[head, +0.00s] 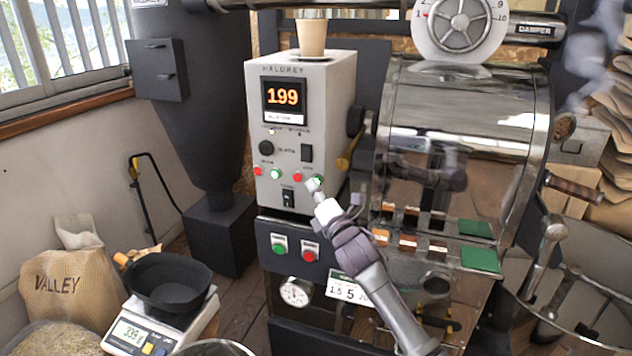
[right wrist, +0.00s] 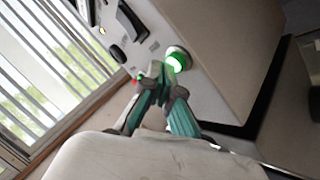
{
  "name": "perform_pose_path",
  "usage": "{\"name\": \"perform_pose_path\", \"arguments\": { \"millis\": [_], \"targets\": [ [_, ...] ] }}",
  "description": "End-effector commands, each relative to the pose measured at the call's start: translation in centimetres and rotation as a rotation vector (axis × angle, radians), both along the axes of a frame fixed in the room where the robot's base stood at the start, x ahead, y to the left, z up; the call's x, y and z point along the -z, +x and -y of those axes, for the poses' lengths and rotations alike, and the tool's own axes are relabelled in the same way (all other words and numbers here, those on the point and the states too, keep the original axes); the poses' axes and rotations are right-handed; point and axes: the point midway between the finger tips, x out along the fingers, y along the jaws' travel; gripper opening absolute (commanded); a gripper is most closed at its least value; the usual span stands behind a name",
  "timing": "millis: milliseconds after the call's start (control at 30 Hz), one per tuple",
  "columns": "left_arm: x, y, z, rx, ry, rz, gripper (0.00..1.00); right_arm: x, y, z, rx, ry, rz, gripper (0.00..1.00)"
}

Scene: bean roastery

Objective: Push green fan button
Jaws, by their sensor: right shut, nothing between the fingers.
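The grey control box (head: 330,110) carries a row of red and green buttons under its 199 display. A green button (head: 319,181) sits at the right end of the row, partly hidden behind my right gripper (head: 313,186). In the right wrist view, this green button (right wrist: 178,58) is lit, with a white collar. My right gripper (right wrist: 163,78) is shut and empty, its fingertips just beside the button; I cannot tell whether they touch it. Another green button (head: 275,174) is further left in the row. Button labels are too small to read. My left gripper is out of view.
A lower panel holds a green button (head: 279,247) and a red button (head: 310,254). The shiny roaster drum (head: 460,100) stands right of the box. A paper cup (head: 312,38) stands on top. A scale (head: 150,332) with a black pan (head: 168,282) is at lower left.

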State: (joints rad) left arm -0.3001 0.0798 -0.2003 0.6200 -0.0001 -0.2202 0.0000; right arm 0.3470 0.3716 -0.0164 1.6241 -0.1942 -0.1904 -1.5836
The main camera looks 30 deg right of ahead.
Motion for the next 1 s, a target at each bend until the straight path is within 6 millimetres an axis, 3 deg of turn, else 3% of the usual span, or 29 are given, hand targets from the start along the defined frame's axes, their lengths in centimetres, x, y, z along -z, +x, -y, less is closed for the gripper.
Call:
{"name": "perform_pose_path", "arguments": {
  "millis": [533, 1000],
  "targets": [
    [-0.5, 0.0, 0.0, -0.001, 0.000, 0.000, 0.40, 0.0, -0.8, -0.9, -0.001, 0.002, 0.000, 0.00],
    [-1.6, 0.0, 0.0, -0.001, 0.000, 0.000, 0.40, 0.0, -3.7, -4.1, -0.002, 0.003, -0.002, 0.00]
  ]
}}
